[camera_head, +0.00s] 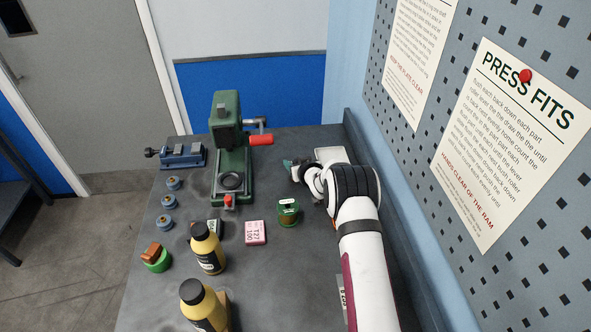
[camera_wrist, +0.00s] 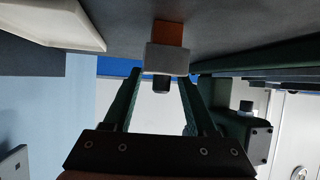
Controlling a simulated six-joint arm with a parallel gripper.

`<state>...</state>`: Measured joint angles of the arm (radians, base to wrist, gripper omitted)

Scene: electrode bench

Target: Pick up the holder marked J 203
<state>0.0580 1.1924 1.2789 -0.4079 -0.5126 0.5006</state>
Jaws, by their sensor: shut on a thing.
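In the wrist view my gripper (camera_wrist: 160,78) has its two dark green fingers on either side of a grey holder (camera_wrist: 167,58). The holder carries an orange-brown block (camera_wrist: 168,33) and has a short dark stub toward the palm. No marking on it is readable. In the head view my gripper (camera_head: 297,169) is over the right part of the bench, right of the green press; the held holder cannot be made out there. I cannot read J 203 on any holder in view.
A green press (camera_head: 231,150) with a red handle stands left of my gripper. A pale plate (camera_head: 331,154) lies behind it. The pegboard wall (camera_head: 440,110) is close on the right.

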